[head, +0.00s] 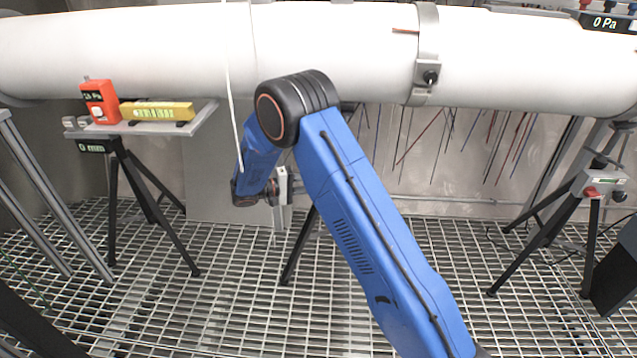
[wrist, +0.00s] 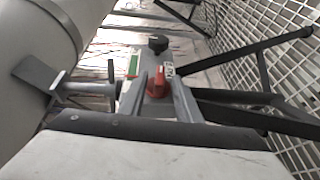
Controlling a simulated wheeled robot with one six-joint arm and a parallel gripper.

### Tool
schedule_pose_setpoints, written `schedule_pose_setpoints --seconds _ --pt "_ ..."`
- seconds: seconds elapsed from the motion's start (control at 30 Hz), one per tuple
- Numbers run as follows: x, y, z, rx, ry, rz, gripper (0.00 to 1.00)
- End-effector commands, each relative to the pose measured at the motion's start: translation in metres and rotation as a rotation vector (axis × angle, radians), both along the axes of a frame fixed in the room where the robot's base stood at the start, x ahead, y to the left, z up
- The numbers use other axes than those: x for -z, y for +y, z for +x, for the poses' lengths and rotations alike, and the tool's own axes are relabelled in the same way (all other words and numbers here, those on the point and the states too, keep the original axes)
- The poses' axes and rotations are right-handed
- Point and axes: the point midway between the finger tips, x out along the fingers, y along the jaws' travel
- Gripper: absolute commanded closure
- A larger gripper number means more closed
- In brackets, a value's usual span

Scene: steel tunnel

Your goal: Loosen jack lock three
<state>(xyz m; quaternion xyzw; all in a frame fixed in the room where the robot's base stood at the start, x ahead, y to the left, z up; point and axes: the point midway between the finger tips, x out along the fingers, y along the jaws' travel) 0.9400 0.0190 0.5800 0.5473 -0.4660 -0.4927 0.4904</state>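In the wrist view, a grey jack head (wrist: 131,92) carries a red lock lever (wrist: 157,83), a green strip and a white label too small to read. My gripper (wrist: 157,92) is at this lever, its two grey fingers apart on either side of it. I cannot tell whether they touch it. In the head view, my gripper (head: 284,186) is below the white pipe, and my blue arm hides most of the jack there. Another jack (head: 598,186) with a red lever stands at the right. I see no number on either jack.
The white pipe (head: 170,45) runs across above my gripper. A shelf at the left holds an orange gauge (head: 100,101) and a yellow level (head: 157,111), above a black tripod (head: 150,205). Thin rods hang at the back. The grating floor (head: 230,300) has open room at front left.

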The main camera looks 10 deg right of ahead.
Motion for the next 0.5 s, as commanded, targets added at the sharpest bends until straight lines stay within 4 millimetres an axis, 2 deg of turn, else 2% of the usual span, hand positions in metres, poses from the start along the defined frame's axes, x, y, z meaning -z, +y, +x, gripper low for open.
schedule_pose_setpoints --seconds 0.27,0.37,0.5 --pt "-0.001 0.004 0.0 0.0 -0.001 0.0 0.7" --pt "-0.001 0.013 -0.001 -0.001 0.0 0.0 0.7" --pt "-0.003 0.037 -0.002 -0.003 -0.001 0.0 0.7"
